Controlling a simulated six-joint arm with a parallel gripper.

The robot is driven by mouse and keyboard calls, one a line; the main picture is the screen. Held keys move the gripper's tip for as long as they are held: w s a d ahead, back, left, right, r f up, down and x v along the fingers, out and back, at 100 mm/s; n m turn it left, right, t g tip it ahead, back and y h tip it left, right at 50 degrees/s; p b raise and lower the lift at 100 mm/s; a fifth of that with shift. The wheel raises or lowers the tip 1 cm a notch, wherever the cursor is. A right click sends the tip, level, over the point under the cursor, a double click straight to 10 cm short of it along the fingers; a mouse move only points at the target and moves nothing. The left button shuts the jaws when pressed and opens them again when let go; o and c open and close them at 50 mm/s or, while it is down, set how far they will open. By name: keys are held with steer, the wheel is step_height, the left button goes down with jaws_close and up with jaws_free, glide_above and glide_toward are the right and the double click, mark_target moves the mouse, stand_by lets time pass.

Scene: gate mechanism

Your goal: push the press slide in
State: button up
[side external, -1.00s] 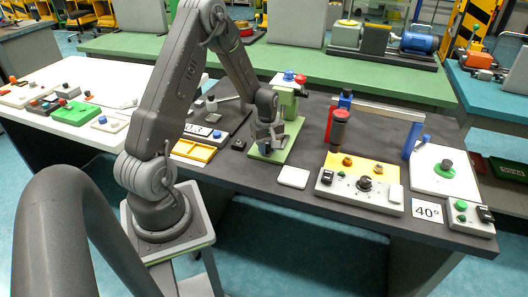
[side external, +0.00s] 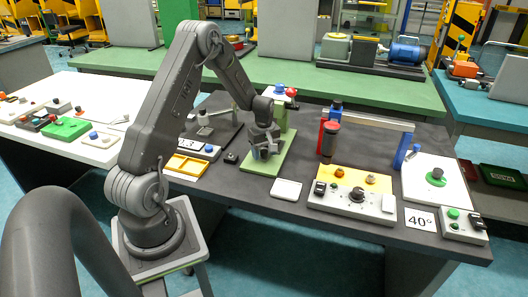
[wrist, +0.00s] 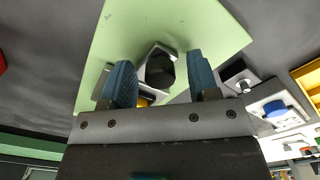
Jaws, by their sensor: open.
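The press is a green stand (side external: 281,118) on a light green base plate (side external: 254,164). My gripper (side external: 264,153) is low over this plate, in front of the stand. In the wrist view my gripper's two blue fingers (wrist: 161,80) are apart. Between them is a dark, blocky part (wrist: 160,69) in a pale metal piece, over the green plate (wrist: 118,38). It looks like the press slide, but I cannot be sure. Gaps show between it and both fingers. The gripper hides part of the press in the side view.
A yellow tray (side external: 187,167) and a small black block (side external: 231,158) are left of the press. A white pad (side external: 286,189) lies in front to its right. A control panel (side external: 335,202) and a red-topped post (side external: 329,141) stand farther right.

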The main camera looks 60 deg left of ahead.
step_height(320, 180, up, 14)
stand_by(0.6)
